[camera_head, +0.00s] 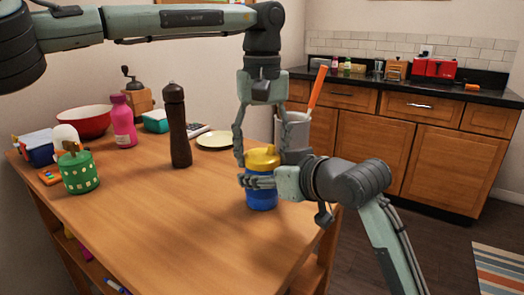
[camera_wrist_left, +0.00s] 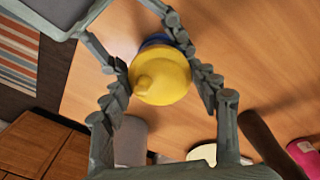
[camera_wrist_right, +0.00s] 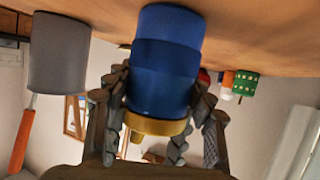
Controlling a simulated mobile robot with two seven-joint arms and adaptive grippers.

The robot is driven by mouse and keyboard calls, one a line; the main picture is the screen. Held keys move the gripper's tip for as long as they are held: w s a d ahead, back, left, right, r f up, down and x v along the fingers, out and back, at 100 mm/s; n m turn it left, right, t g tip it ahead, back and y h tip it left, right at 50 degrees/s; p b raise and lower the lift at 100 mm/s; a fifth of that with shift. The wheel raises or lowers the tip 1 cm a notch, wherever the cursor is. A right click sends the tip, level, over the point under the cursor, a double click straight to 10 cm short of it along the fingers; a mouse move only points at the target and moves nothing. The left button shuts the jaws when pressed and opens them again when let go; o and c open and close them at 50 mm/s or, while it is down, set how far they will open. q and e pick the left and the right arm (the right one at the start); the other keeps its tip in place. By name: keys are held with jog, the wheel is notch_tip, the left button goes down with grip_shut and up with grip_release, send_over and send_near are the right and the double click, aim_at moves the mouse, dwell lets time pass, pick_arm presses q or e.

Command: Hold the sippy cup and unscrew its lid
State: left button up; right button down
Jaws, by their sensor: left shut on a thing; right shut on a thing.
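The sippy cup has a blue body (camera_head: 261,201) and a yellow lid (camera_head: 262,158) with a spout. It stands upright near the table's right edge. My left gripper (camera_head: 260,152) comes down from above, its fingers shut on either side of the lid. In the left wrist view, the lid (camera_wrist_left: 160,80) sits between both fingers, hiding most of the body. My right gripper (camera_head: 258,181) reaches in from the right, shut on the blue body below the lid. The right wrist view shows the body (camera_wrist_right: 165,60) between its fingers. I cannot tell whether the lid is loose.
A grey container (camera_wrist_right: 60,50) with an orange-handled utensil (camera_head: 317,88) stands close behind the cup. A dark pepper mill (camera_head: 178,125), a cream plate (camera_head: 215,140), a pink bottle (camera_head: 123,122) and a green holder (camera_head: 78,172) stand farther left. The table's front middle is clear.

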pick_arm(q)
jog(key=n, duration=0.6)
jog(key=shift+n, duration=0.4)
jog(key=o, duration=1.3)
jog(key=shift+r, duration=2.4)
jog(key=shift+c, duration=0.5)
jog(key=shift+r+m, duration=1.1)
jog(key=shift+r, duration=0.25)
jog(key=shift+f, duration=3.85)
